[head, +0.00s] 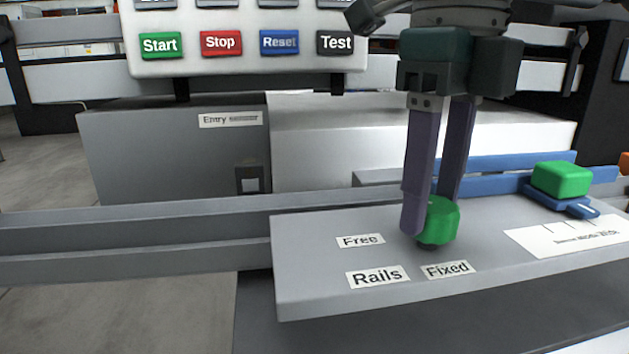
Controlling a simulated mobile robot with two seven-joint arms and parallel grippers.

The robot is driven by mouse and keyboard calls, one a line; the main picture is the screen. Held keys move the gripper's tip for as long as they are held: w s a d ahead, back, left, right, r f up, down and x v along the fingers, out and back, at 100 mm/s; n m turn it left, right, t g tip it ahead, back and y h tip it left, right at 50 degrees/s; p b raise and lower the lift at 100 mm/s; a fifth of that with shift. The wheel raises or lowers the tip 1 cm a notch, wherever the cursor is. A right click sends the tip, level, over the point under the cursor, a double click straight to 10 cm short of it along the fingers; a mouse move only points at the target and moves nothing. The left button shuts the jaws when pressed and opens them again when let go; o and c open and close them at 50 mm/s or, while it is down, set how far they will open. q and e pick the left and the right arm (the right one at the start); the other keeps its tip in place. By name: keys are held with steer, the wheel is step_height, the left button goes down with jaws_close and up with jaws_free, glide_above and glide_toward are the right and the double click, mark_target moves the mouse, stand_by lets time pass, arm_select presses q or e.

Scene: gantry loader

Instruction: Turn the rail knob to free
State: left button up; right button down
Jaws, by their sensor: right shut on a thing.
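The green rail knob (441,222) stands on the grey sloped panel (305,290). A "Free" label (360,240) lies to its left, a "Fixed" label (447,270) just in front of it, and a "Rails" label (377,276) in front and to the left. My right gripper (429,215) comes down from above and is shut on the green knob, one purple finger at its left side and the other behind it. The fingers hide part of the knob, and I cannot tell which label it points to. My left gripper is not in view.
A green block (561,179) sits on a blue slide (570,205) at the right, by a white scale label (570,237). A button panel (250,62) with Start, Stop, Reset and Test hangs at the back. A grey rail (130,235) runs along the left.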

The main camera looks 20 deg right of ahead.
mark_target(432, 203)
steer(key=shift+r, duration=0.1)
steer(key=shift+c, duration=1.4)
jaws_free()
step_height(432, 203, up, 10)
steer(key=p, duration=0.7)
